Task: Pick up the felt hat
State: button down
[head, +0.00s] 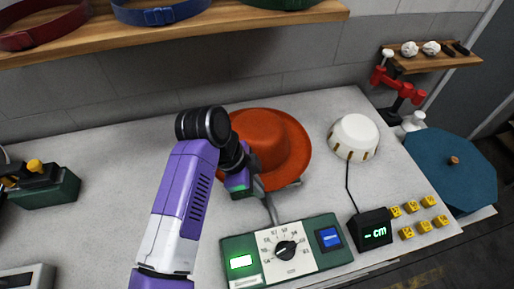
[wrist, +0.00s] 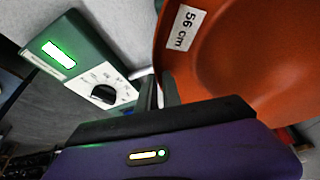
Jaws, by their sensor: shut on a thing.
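The felt hat (head: 284,140) is orange-red with a round crown and a wide brim. In the head view it is at the middle of the worktop, partly hidden behind my arm. My gripper (head: 258,190) is at the hat's near left edge, shut on the brim. In the wrist view the hat (wrist: 235,60) fills the upper right, with a white "56 cm" label on it. The gripper fingers (wrist: 157,92) meet the hat's edge there. I cannot tell whether the hat is clear of the worktop.
A green-and-white dial panel (head: 285,250) stands just in front of the hat. A white dome (head: 353,137) on the right is wired to a black "cm" display (head: 371,231). Yellow blocks (head: 418,215) lie beside it. A shelf (head: 180,32) with hatbands hangs behind.

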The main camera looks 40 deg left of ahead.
notch_tip(320, 180, up, 10)
jog(key=b, duration=0.1)
jog(key=shift+b, duration=0.35)
jog(key=shift+r, duration=0.15)
dwell(2.2)
